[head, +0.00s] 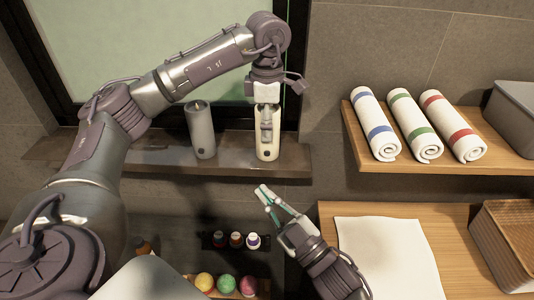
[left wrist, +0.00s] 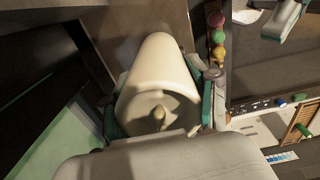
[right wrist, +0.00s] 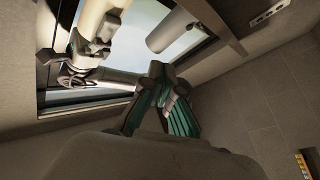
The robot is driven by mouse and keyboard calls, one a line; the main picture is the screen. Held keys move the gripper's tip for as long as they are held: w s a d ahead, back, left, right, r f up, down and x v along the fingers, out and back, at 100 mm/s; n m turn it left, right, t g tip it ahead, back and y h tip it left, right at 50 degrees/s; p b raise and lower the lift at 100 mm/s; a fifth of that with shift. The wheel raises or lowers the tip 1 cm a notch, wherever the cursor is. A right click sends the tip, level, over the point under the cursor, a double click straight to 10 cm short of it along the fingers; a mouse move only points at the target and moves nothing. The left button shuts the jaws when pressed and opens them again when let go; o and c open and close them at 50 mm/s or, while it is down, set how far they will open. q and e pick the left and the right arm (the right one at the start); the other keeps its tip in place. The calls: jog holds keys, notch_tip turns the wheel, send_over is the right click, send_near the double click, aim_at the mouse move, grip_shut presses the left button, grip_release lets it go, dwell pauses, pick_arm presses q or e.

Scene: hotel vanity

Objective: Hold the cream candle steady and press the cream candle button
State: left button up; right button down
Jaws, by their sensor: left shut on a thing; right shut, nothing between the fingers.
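The cream candle (head: 268,149) stands upright on the dark window ledge, with a small dark spot low on its front. My left gripper (head: 266,122) reaches down on it from above and is shut on it. In the left wrist view the candle (left wrist: 157,65) lies between the two fingers, its hollow top with a wick facing the camera. My right gripper (head: 265,193) is shut and empty, in front of and below the ledge, apart from the candle. In the right wrist view its closed fingers (right wrist: 163,85) show below the ledge.
A grey candle (head: 201,132) stands left of the cream one on the ledge (head: 165,153). Rolled towels (head: 417,127) lie on a shelf at right. A white cloth (head: 385,255) and a basket (head: 503,240) are below. Small bottles (head: 236,239) and coloured balls (head: 226,284) sit lower down.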

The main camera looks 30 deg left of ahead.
pick_arm(q)
jog(key=shift+s+f, duration=0.1)
jog(key=shift+f, duration=0.1)
pick_arm(e)
jog(key=w+a, duration=0.4)
jog(key=w, duration=0.3)
jog(key=shift+w+a, duration=0.2)
jog(key=shift+a, duration=0.05)
jog(key=shift+w+a, duration=0.1)
dwell(1.1)
jog(key=shift+w+a, duration=0.15)
jog(key=shift+w, duration=0.1)
jog(key=shift+w+a, duration=0.15)
jog(key=shift+w, duration=0.15)
dwell(0.6)
jog(key=shift+s, duration=0.1)
jog(key=shift+s+d, duration=0.4)
jog(key=shift+s, duration=0.15)
jog(key=s+d, duration=0.1)
jog(key=s, duration=0.2)
jog(key=s+d, duration=0.1)
jog(key=shift+s+d, duration=0.15)
jog(key=shift+d, duration=0.15)
dwell(0.3)
